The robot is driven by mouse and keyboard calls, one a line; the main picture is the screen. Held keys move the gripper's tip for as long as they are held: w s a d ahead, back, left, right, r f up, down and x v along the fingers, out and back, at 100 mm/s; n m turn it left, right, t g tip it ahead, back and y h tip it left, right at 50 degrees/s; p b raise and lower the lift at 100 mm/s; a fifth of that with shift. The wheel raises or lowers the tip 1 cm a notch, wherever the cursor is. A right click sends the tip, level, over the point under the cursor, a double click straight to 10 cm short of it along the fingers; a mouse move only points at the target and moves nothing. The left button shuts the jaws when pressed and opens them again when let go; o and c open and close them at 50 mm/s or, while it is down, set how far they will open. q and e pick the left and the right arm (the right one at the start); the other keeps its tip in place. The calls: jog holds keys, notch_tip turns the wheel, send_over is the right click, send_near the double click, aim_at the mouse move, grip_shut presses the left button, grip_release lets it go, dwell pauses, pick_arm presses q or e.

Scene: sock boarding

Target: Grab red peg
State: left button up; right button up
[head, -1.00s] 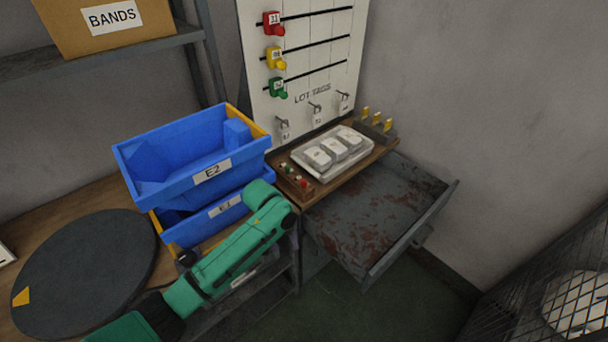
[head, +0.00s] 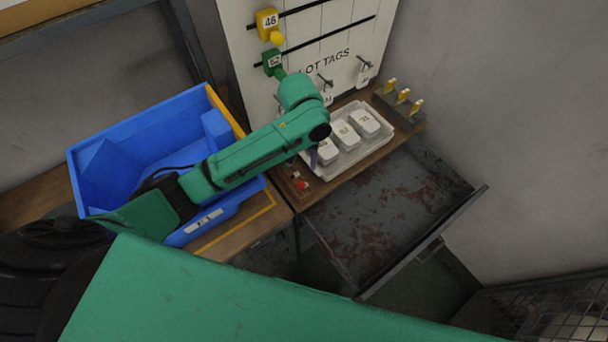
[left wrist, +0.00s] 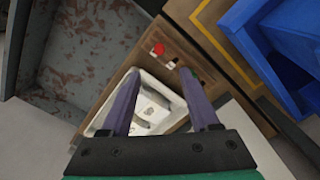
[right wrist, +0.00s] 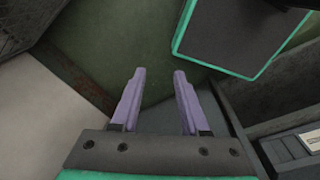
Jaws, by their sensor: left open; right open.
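A small red peg (head: 303,184) stands in a wooden block (head: 292,188) at the front left of the shelf. It also shows in the left wrist view (left wrist: 158,49), beyond the fingertips. My left gripper (head: 313,157) is just behind the block, beside the white tray; its arm hides part of the block. In the left wrist view my left gripper (left wrist: 160,74) is open, its purple fingers apart with nothing held, the tray behind them. In the right wrist view my right gripper (right wrist: 159,72) is open and empty above the floor.
A white tray (head: 386,140) with pale blocks sits right of the peg block. A blue bin (head: 150,135) stands left. The tag board (head: 345,30) rises behind with yellow (head: 268,24) and green (head: 272,62) tags. An open, stained drawer (head: 390,215) juts out below.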

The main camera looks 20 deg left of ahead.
aim_at(301, 183)
pick_arm(q)
jog(key=f, duration=0.1)
jog(key=s+f, duration=0.1)
jog(key=f, duration=0.1)
jog(key=shift+s+f+p, duration=0.2)
jog(key=shift+p, duration=0.15)
jog(key=f, duration=0.2)
jog(key=f+p, duration=0.1)
jog(key=f, duration=0.4)
jog(key=shift+w+p, duration=0.35)
jog(key=shift+w, duration=0.05)
jog(key=shift+s, duration=0.15)
jog(key=c, duration=0.3)
grip_shut()
pick_arm(e)
jog(key=r, duration=0.1)
jog(key=s+r, duration=0.1)
jog(key=shift+s+a+r, duration=0.15)
jog(key=shift+r, duration=0.2)
